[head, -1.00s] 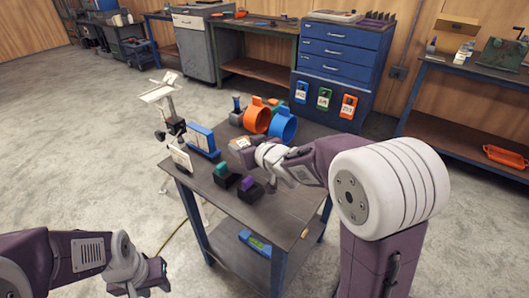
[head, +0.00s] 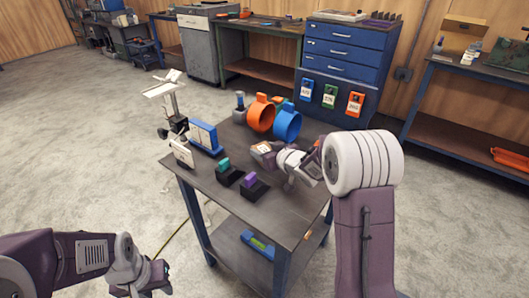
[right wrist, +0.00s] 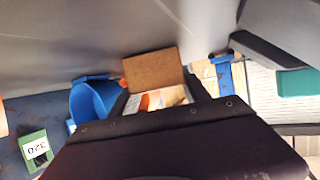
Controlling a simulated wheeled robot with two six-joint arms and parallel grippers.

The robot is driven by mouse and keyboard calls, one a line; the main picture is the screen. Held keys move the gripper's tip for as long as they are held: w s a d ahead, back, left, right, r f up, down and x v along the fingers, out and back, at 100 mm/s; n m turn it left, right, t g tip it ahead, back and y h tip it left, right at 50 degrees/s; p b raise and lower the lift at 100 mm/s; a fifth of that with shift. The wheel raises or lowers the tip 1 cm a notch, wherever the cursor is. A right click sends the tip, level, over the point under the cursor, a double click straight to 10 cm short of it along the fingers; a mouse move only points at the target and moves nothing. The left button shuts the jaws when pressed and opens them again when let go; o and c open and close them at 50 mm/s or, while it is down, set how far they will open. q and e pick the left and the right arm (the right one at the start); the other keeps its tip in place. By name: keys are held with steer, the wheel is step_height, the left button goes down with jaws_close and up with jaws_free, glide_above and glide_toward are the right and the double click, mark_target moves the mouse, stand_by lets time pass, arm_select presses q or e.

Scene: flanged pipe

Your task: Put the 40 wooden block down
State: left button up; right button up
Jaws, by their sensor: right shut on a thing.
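The wooden block (head: 264,147) is at the tip of my right gripper (head: 259,153), over the dark table top (head: 283,217). In the right wrist view, the block's brown face (right wrist: 153,68) sits between the dark fingers of my right gripper (right wrist: 160,92), which is shut on it. I cannot tell whether the block touches the table. Its number cannot be read. My left gripper (head: 155,277) is low at the left, away from the table, and its jaw opening is unclear.
An orange ring (head: 261,114) and a blue ring (head: 287,124) stand behind the block. Black holders with a green piece (head: 225,164) and a purple piece (head: 250,178) are in front-left. A blue-framed panel (head: 205,138) stands left. Bare table lies at the front right.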

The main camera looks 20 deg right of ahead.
steer(key=o, duration=1.5)
steer(key=shift+f, duration=0.15)
steer(key=shift+r, duration=0.25)
steer(key=shift+s+d+r, duration=0.15)
steer(key=shift+s, duration=0.15)
steer(key=p+v, duration=0.3)
steer(key=v, duration=0.7)
steer(key=shift+s+r, duration=0.1)
steer(key=shift+r, duration=0.05)
steer(key=shift+s+d+r, duration=0.1)
steer(key=shift+s+d, duration=0.05)
steer(key=shift+s, duration=0.35)
steer(key=shift+r, duration=0.1)
